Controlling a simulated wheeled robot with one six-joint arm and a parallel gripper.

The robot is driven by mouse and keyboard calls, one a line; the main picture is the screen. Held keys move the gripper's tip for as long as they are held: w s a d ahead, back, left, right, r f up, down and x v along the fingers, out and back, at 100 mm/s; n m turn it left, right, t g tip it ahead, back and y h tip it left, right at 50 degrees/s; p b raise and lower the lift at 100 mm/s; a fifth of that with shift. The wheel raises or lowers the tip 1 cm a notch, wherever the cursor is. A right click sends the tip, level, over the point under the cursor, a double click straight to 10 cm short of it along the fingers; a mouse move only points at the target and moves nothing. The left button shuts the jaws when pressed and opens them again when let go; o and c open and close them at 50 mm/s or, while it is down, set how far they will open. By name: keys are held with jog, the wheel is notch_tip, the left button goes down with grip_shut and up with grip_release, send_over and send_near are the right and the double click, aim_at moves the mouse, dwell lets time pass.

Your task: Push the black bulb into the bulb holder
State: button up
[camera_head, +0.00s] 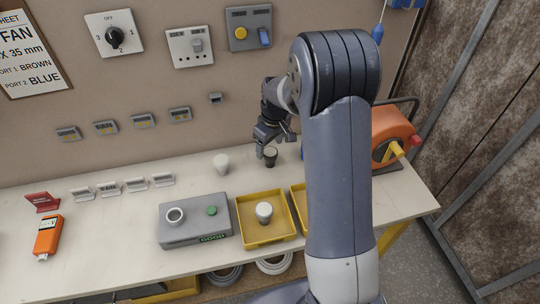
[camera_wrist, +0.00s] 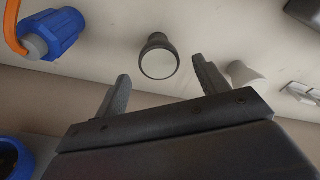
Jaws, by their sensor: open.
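The black bulb (camera_head: 270,157) stands upright on the table at the back, just below my gripper (camera_head: 274,145). In the wrist view the black bulb (camera_wrist: 158,57) shows as a dark body with a pale round face, in the space between the two open fingers (camera_wrist: 160,70). My gripper is empty, and I see no finger touching the bulb.
A white bulb (camera_head: 221,163) stands left of the black one, and it also shows in the wrist view (camera_wrist: 245,74). Another white bulb (camera_head: 264,209) sits in a yellow tray (camera_head: 249,241) right of the grey box. An orange reel (camera_head: 391,130) stands at the right.

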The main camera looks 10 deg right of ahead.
aim_at(270, 151)
notch_tip(270, 151, down, 4)
jog(key=shift+f+p, duration=0.1)
jog(key=shift+p, duration=0.35)
jog(key=shift+s, duration=0.1)
jog(key=c, duration=1.1)
jog(key=shift+o, duration=0.2)
jog(key=shift+r, duration=0.2)
